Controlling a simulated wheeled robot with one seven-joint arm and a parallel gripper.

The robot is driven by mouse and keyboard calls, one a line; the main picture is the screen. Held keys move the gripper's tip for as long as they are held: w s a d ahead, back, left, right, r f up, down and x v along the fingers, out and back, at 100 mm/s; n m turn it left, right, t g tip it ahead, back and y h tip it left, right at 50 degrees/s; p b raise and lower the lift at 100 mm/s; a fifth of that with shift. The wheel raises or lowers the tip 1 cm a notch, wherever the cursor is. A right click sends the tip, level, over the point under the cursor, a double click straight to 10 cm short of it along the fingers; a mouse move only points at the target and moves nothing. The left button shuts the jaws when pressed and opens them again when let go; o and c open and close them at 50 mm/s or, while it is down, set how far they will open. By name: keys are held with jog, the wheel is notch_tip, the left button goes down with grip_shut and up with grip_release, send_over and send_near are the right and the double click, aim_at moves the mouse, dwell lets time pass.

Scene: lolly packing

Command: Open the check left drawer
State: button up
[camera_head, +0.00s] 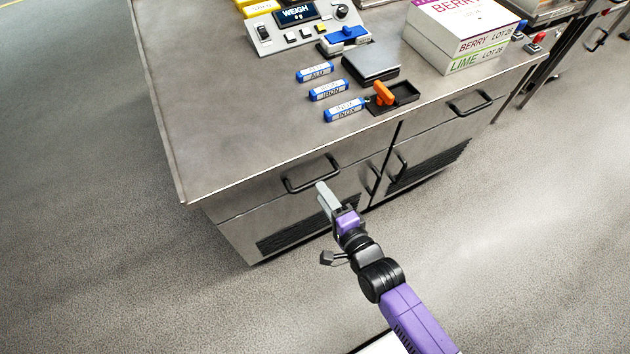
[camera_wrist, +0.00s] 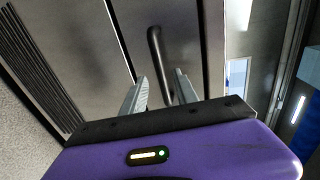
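The left drawer (camera_head: 250,195) is the upper left front panel of the steel cabinet, and it looks closed. Its black bar handle (camera_head: 312,178) shows in the head view, and a dark bar handle (camera_wrist: 156,60) shows in the wrist view. My gripper (camera_head: 322,190) is just in front of the right part of the drawer handle. In the wrist view my gripper (camera_wrist: 160,82) is open, with one grey finger on each side of the bar's lower end. I cannot tell whether either finger touches it.
Below the drawer is a vented door (camera_head: 290,238) with an upright handle (camera_head: 373,179). A right drawer handle (camera_head: 470,104) is farther right. The steel top (camera_head: 230,130) holds blue-and-white blocks, an orange-handled device (camera_head: 384,93) and boxes (camera_head: 460,45). The floor in front is clear.

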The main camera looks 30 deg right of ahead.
aim_at(314, 181)
jog(key=x, duration=0.5)
jog(key=shift+w+f, duration=0.1)
jog(key=shift+w, duration=0.3)
grip_shut()
dwell(1.1)
